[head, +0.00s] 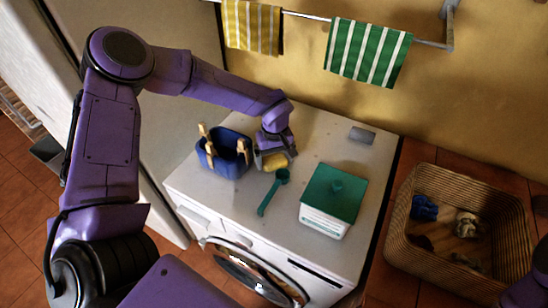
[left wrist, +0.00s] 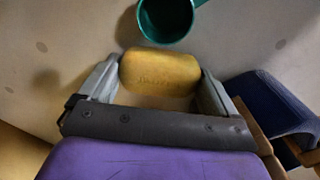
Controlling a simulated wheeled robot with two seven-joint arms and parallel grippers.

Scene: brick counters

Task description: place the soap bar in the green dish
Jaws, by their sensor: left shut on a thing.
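The soap bar (head: 274,162) is yellow and rounded, on or just above the white washing machine top. My left gripper (head: 272,158) is shut on it; the left wrist view shows the soap bar (left wrist: 158,72) between the two grey fingers (left wrist: 158,88). I cannot tell whether the soap touches the surface. A dark green scoop (head: 282,175) lies just in front of the soap, its handle pointing toward the machine's front; its round cup also shows in the left wrist view (left wrist: 166,18). I see no plain green dish. My right gripper is out of view.
A blue basket with wooden pegs (head: 224,155) stands left of the gripper. A white box with a green lid (head: 335,192) stands to the right. A small flat grey object (head: 362,134) lies at the back right. A wicker basket (head: 400,240) holds cloths on the floor.

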